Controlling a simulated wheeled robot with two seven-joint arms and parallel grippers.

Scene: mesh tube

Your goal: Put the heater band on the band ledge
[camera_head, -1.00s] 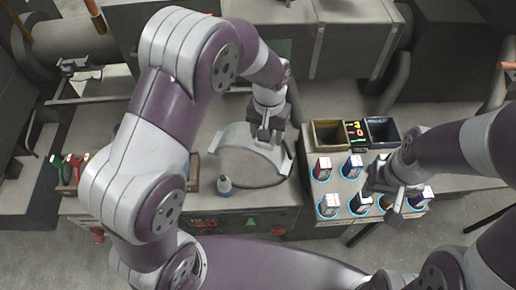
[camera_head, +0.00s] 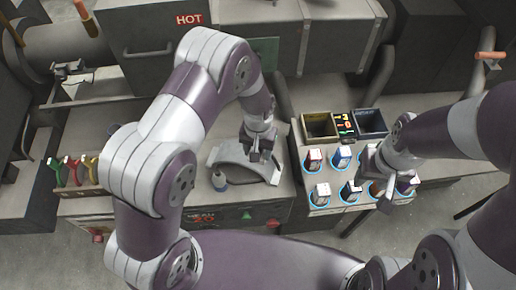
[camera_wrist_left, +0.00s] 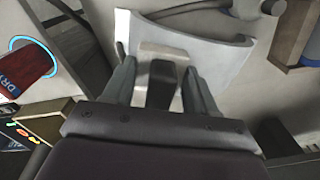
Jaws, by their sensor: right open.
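The heater band (camera_head: 232,155) is a pale grey curved sheet over the bench, left of the bin stand. My left gripper (camera_head: 260,152) points down at its middle. In the left wrist view the fingers (camera_wrist_left: 160,85) stand on both sides of a light block on the band (camera_wrist_left: 232,58), close against it, and look shut on it. Whether the band touches the bench is unclear. My right gripper (camera_head: 384,188) is open over the front right of the bin stand, among small labelled blocks. I cannot pick out the band ledge with certainty.
Red, green and yellow-handled tools (camera_head: 72,170) sit in a rack at the left. The stand holds several blocks in lit rings, a yellowish bin (camera_head: 320,126) and a dark bin (camera_head: 370,122). My left arm hides mid-bench.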

